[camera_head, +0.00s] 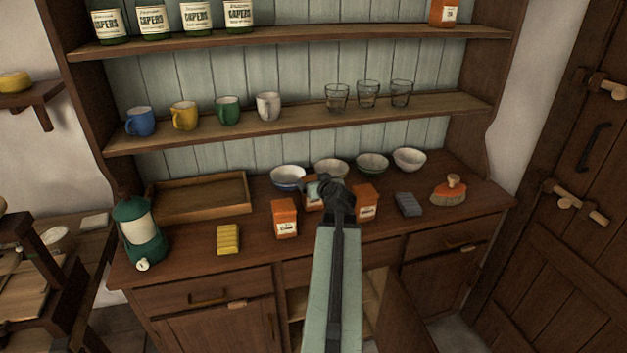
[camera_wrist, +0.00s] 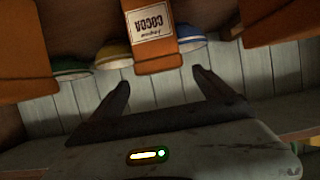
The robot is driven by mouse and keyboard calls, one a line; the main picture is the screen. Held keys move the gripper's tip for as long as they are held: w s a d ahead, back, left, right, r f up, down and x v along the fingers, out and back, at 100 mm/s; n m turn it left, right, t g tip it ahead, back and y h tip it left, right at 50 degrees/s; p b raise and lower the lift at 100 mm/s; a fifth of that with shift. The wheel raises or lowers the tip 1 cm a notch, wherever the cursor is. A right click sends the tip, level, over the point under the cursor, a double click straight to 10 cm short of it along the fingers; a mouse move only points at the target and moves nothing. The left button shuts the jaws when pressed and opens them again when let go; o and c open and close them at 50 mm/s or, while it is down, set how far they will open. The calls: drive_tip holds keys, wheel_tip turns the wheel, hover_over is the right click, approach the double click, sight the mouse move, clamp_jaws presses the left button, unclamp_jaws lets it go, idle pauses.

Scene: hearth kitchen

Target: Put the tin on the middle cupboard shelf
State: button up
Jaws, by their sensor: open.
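Three orange tins with pale labels stand on the counter: a left one (camera_head: 285,219), a middle one (camera_head: 309,194) partly hidden behind my gripper, and a right one (camera_head: 367,201). Another orange tin (camera_head: 443,12) stands on the top shelf. My gripper (camera_head: 327,184) is over the counter among the tins. In the wrist view my gripper (camera_wrist: 162,80) is open and empty. A tin labelled cocoa (camera_wrist: 150,35) appears upside down beyond the gap between the fingers. The middle cupboard below the counter shows a pale inner shelf (camera_head: 297,306), partly hidden by my arm.
Several bowls (camera_head: 288,177) stand behind the tins. A wooden tray (camera_head: 200,197), green lantern (camera_head: 139,232), yellow sponge (camera_head: 228,239), grey block (camera_head: 408,204) and brush (camera_head: 448,192) are also on the counter. A cupboard door (camera_head: 408,310) stands open below. Mugs and glasses fill the shelf above.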

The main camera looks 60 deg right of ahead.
drive_tip(key=shift+w+d+f+b, duration=0.45)
drive_tip(key=shift+f+b, duration=0.2)
drive_tip(key=shift+b, duration=0.1)
drive_tip(key=shift+w+d+f+b, duration=0.45)
drive_tip(key=shift+f+b, duration=0.15)
drive_tip(key=shift+b, duration=0.1)
drive_tip(key=b+x, duration=0.2)
drive_tip(key=x, duration=0.3)
drive_tip(key=shift+w+a+f, duration=0.15)
drive_tip(key=shift+c, duration=0.7)
clamp_jaws()
wheel_tip(320, 180, up, 10)
drive_tip(key=p, duration=1)
drive_tip(key=shift+r, duration=0.25)
drive_tip(key=shift+f, duration=0.1)
